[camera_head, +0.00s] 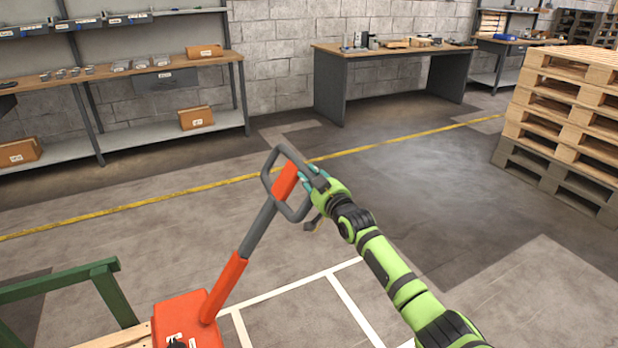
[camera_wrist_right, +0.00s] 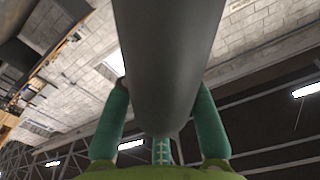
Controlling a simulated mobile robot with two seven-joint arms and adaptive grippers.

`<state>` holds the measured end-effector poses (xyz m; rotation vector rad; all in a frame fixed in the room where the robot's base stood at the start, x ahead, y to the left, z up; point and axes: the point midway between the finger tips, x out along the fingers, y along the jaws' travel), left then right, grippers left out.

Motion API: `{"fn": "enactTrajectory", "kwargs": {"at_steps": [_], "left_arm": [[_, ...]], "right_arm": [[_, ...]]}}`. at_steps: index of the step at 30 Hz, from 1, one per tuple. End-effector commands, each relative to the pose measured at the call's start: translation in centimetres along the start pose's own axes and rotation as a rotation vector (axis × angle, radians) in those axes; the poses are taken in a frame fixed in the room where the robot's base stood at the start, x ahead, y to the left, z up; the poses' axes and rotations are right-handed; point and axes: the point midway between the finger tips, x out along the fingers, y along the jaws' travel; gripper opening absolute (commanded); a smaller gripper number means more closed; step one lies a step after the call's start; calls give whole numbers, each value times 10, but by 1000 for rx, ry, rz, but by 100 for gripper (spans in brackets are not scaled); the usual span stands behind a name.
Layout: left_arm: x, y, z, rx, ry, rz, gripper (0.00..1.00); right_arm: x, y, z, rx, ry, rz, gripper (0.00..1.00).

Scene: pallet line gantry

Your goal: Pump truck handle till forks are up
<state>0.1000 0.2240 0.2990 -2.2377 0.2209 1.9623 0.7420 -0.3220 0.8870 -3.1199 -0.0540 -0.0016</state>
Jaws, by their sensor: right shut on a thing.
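The pallet truck's handle (camera_head: 245,240) rises from its orange-red pump body (camera_head: 187,318) at the lower left of the head view and leans up and to the right. It ends in a grey loop grip (camera_head: 269,171) with an orange centre. My right gripper (camera_head: 308,178) is shut on the right side of this loop. In the right wrist view the grey bar (camera_wrist_right: 168,60) runs between the teal fingers (camera_wrist_right: 160,115). The forks are not visible, so their height cannot be told. My left gripper is not in view.
A green frame (camera_head: 60,285) and some light wood stand beside the pump body. A pallet stack (camera_head: 563,110) stands at the right. A workbench (camera_head: 390,52) and a shelf rack (camera_head: 120,85) line the back wall. The floor between is clear.

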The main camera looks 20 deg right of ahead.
Motion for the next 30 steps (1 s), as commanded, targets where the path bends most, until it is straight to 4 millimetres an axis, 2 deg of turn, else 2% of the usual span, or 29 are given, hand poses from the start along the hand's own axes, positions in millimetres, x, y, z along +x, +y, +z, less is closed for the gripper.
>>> {"fn": "enactTrajectory", "kwargs": {"at_steps": [9,10,11,23,26,30], "left_arm": [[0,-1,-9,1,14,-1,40],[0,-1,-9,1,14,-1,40],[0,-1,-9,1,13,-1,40],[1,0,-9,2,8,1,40],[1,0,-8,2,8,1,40],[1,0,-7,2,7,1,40]], "right_arm": [[0,3,-2,0,2,5,0],[0,3,-2,0,2,5,39],[0,3,-2,0,2,4,50],[-3,1,2,-1,-4,2,50],[-10,1,3,-1,-5,1,50],[-29,1,2,-1,-4,2,50]]}}
